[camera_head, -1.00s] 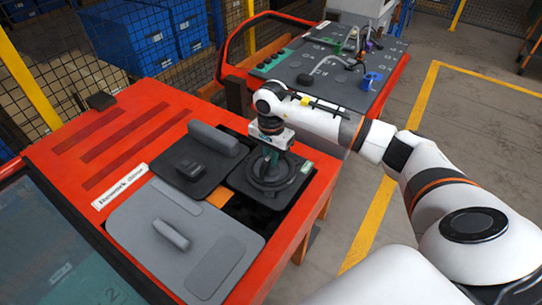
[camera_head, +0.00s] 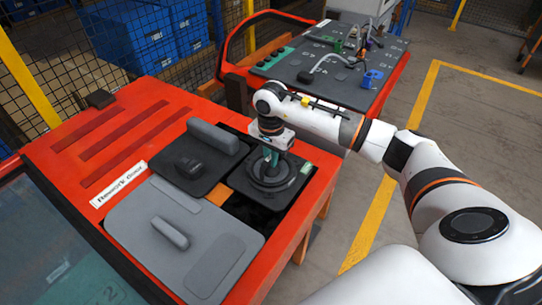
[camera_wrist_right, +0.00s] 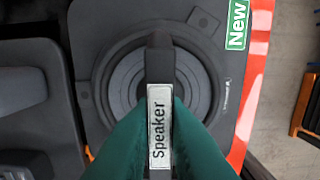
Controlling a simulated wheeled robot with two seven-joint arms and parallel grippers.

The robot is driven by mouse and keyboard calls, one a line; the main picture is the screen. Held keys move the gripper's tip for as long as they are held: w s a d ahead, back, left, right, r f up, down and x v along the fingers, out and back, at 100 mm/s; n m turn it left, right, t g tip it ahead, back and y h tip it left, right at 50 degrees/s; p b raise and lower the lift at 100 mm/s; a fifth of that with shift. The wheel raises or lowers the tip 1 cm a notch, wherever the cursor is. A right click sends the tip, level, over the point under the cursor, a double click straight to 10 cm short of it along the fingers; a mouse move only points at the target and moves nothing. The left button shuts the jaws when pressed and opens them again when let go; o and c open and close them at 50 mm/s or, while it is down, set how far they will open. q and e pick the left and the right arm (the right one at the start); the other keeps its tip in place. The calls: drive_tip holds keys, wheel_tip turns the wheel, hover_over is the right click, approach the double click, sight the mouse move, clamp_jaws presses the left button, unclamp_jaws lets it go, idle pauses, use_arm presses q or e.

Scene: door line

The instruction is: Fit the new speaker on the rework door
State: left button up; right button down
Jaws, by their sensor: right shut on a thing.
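The new speaker (camera_head: 262,186) is a dark square panel with a round cone and a green "New" label, which shows clearly in the right wrist view (camera_wrist_right: 112,32). It lies at the right side of the red rework door (camera_head: 106,155), over a dark opening that shows along its lower edge. My right gripper (camera_head: 270,158) is above the speaker, its green fingers shut on the raised handle bar marked "Speaker" (camera_wrist_right: 159,125). Whether the speaker is fully seated cannot be told. My left gripper is not in view.
Beside the speaker on the door are a dark panel with a knob (camera_head: 195,165), a grey armrest (camera_head: 217,136) and a grey panel with a handle (camera_head: 185,240). Behind stands another red door (camera_head: 330,65) with small parts on it. Yellow-lined floor lies right.

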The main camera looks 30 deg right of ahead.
drive_tip(key=shift+f+b, duration=1.05)
drive_tip(key=shift+f, duration=0.15)
drive_tip(key=shift+r, duration=0.1)
idle(0.6)
drive_tip(key=c, duration=1.4)
unclamp_jaws()
drive_tip(key=shift+f, duration=0.2)
drive_tip(key=shift+o, duration=0.2)
wheel_tip(320, 180, up, 12)
drive_tip(key=shift+r+b, duration=0.1)
drive_tip(key=shift+b, duration=0.95)
